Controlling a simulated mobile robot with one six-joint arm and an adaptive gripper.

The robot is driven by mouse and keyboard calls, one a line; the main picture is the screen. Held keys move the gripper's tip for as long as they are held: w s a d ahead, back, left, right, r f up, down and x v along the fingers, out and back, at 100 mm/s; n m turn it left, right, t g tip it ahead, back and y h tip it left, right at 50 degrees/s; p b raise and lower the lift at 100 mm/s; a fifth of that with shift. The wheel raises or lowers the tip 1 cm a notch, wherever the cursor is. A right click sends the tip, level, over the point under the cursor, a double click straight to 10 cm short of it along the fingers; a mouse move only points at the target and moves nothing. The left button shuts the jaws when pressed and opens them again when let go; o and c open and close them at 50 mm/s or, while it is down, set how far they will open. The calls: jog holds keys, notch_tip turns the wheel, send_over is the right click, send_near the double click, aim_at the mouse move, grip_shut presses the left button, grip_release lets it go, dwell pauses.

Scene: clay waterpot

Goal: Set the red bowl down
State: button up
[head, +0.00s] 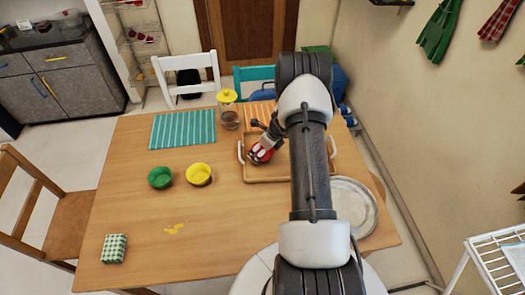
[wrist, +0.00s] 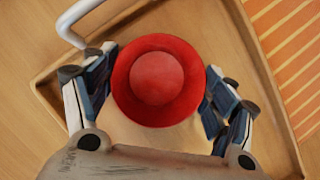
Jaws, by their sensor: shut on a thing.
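The red bowl (head: 262,154) is in my gripper (head: 269,146), low over the left part of the wooden tray (head: 268,180). In the wrist view the bowl (wrist: 158,80) is round and red with a paler middle, and it sits between the two fingers of my gripper (wrist: 160,88). The fingers are closed against its left and right sides. The tray floor (wrist: 205,30) shows around it. I cannot tell whether the bowl touches the tray. My arm hides part of the tray in the head view.
A yellow bowl (head: 199,174) and a green bowl (head: 160,178) stand left of the tray. A glass jar with a yellow lid (head: 228,110) stands behind it, near a teal striped mat (head: 182,129). A round metal plate (head: 350,205) lies at right. The table's front left is mostly clear.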

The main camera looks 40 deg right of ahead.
jog(key=shift+f, duration=0.1)
jog(key=o, duration=1.1)
